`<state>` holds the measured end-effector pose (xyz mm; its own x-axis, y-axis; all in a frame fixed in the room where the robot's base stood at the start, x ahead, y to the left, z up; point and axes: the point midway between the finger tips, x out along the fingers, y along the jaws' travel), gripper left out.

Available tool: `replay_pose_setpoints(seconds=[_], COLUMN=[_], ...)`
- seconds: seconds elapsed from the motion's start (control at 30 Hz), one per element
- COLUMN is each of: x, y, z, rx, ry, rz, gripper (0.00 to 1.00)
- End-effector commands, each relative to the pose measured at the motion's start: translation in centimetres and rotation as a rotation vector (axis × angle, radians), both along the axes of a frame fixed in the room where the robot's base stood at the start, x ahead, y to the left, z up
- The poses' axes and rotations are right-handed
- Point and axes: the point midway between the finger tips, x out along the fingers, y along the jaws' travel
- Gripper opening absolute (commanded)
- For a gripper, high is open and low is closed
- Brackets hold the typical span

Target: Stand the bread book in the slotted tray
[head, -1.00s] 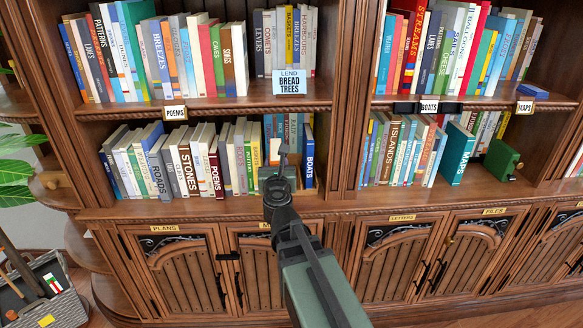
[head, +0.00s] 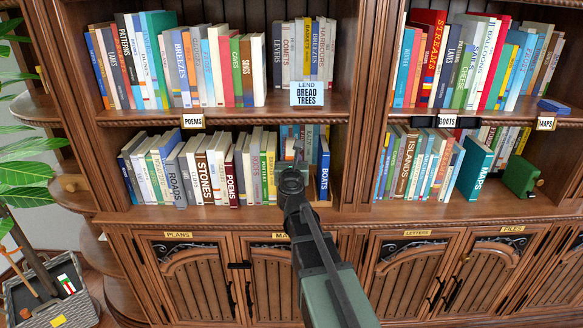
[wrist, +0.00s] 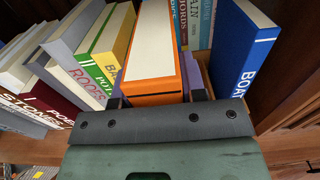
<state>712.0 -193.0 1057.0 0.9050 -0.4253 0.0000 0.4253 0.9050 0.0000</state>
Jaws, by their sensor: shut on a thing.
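In the wrist view my gripper (wrist: 158,98) is shut on an orange book (wrist: 152,98), with its cream page edges turned up toward the camera. Its title cannot be read, so I cannot tell whether it is the bread book. In the head view my gripper (head: 298,152) is at the lower left shelf bay, between the book row and the upright blue BOATS book (head: 323,172); my arm hides most of the held book. A light wooden edge (head: 322,201) below BOATS may be the slotted tray; its slots are hidden. Purple surfaces show beside the orange book.
A row with a green-titled book (wrist: 104,58) stands close left of the held book, and BOATS (wrist: 240,50) close right. More books (wrist: 200,20) stand behind. Cabinet doors (head: 190,275) lie below.

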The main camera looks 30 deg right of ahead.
Motion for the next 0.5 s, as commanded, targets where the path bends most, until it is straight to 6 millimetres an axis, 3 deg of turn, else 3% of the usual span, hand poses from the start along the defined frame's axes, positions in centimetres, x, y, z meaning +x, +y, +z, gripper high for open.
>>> replay_pose_setpoints(seconds=[0.5], x=[4.9], y=[-2.2], z=[0.0], rx=[0.0], ry=[0.0], rz=[0.001], gripper=[0.0])
